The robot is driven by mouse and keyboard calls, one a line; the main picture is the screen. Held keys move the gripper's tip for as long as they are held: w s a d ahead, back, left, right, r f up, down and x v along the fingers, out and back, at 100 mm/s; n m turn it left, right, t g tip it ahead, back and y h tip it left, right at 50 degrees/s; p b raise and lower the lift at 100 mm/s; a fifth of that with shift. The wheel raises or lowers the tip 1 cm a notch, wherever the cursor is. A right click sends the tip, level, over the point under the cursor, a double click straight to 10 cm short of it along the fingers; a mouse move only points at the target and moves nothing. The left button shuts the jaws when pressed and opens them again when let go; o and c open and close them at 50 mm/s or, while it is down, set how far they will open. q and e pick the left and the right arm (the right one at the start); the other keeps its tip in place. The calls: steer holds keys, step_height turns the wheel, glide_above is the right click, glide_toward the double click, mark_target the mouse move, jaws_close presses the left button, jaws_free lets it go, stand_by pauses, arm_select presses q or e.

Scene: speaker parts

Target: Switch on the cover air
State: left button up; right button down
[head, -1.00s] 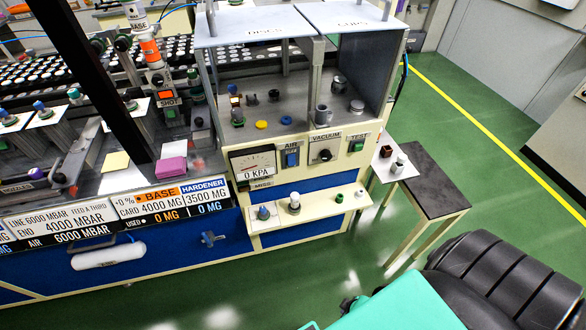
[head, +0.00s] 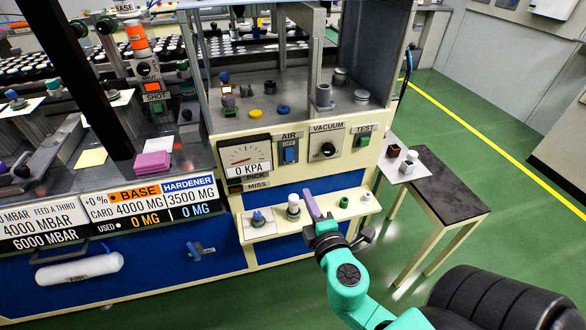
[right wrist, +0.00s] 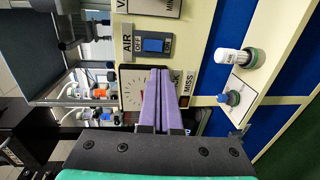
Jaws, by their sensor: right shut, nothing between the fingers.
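The blue AIR switch (head: 290,154) is on the cream front panel of the cover station, between the pressure gauge (head: 246,160) and the VACUUM knob (head: 328,150). OFF is marked at its upper end; I cannot tell which way it is pressed. In the right wrist view the switch (right wrist: 154,45) lies above my fingertips, and the gauge (right wrist: 131,82) is partly behind my fingers. My right gripper (head: 309,194) is shut and empty, its purple fingers pointing up in front of the panel's ledge, below the switch and apart from it. My left gripper is out of view.
A ledge (head: 265,232) below the panel bears a blue-capped knob (head: 258,218), a white cylinder (head: 293,205) and a green button (head: 344,202). The green TEST button (head: 363,140) is to the right. A small side table (head: 440,190) stands at right.

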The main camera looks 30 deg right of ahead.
steer(key=shift+w, duration=0.1)
steer(key=p, duration=0.3)
glide_toward(290, 160)
steer(key=x, duration=0.7)
steer(key=shift+r, duration=0.1)
